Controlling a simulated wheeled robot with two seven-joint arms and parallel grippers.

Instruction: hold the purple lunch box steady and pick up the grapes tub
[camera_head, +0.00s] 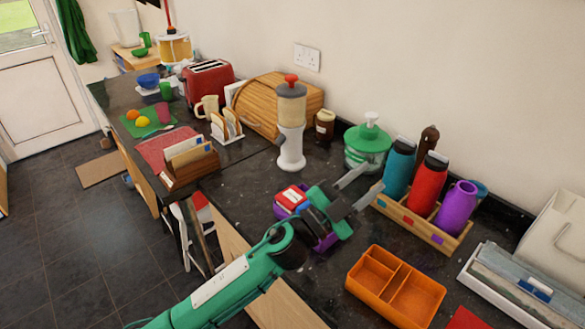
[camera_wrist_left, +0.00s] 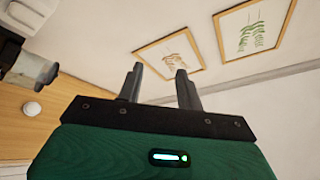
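The purple lunch box (camera_head: 326,243) stands on the dark counter, largely hidden behind my left gripper. A small tub with a red and white top (camera_head: 292,197) sits at its left end; I cannot tell whether it is the grapes tub. Other contents are hidden by the gripper. My left gripper (camera_head: 362,188) is above the box's right part, its fingers apart and pointing up and right, with nothing between them. In the left wrist view the open fingers (camera_wrist_left: 163,86) show against a wall, with neither box nor tub in sight. My right gripper is not in view.
An orange divided box (camera_head: 395,287) lies in front on the right. A wooden rack (camera_head: 417,222) with blue, red and purple bottles stands right of the gripper. A white dispenser (camera_head: 290,145) and a green-lidded container (camera_head: 368,142) stand behind. Some counter is bare left of the lunch box.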

